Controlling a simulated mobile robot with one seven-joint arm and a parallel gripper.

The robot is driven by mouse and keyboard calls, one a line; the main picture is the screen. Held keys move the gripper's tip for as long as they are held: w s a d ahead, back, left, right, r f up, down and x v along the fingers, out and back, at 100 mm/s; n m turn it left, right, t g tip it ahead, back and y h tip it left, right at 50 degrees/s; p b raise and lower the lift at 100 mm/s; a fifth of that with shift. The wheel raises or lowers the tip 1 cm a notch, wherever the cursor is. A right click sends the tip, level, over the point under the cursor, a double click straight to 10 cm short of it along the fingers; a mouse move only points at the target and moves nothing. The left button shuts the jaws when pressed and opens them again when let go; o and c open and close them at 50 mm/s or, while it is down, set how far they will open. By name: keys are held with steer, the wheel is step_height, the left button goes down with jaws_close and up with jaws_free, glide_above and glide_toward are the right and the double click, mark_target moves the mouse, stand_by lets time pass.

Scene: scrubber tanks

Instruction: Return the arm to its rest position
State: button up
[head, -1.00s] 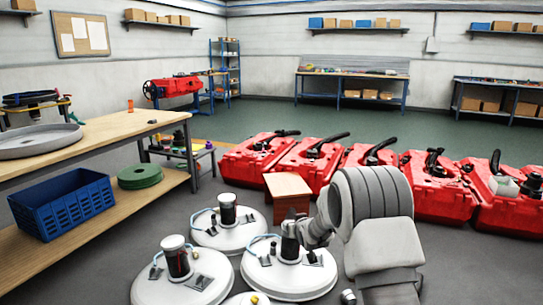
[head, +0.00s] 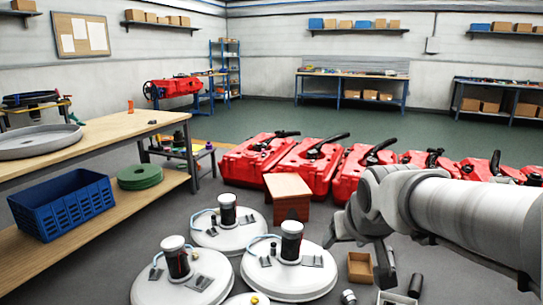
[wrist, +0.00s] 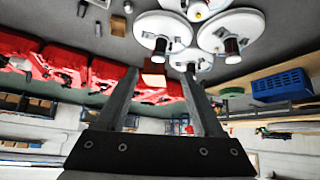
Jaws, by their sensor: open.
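My arm (head: 450,215) reaches in from the right edge of the head view, over the floor in front of the red tanks. My gripper (wrist: 160,73) shows in the wrist view with its two dark fingers spread wide. Nothing is held between them. In the head view its dark fingers hang below the wrist, right of the white round lids, and are partly hard to make out. The nearest white lid with a black motor (head: 291,243) stands left of the gripper, apart from it.
Red tanks (head: 262,158) stand in a row behind my arm. A brown wooden block (head: 288,195) stands before them. A small open box (head: 360,266) and a dark cylinder (head: 415,285) lie below my arm. A workbench (head: 100,132) with a blue crate (head: 64,203) is at left.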

steer(key=s+f+g+p, duration=0.1)
steer(key=s+g, duration=0.1)
steer(key=s, duration=1.5)
step_height(320, 180, up, 28)
steer(key=p, duration=2.7)
steer(key=shift+w+d+f+p, duration=0.15)
steer(key=shift+w+f+p, duration=0.05)
steer(key=shift+p, duration=0.1)
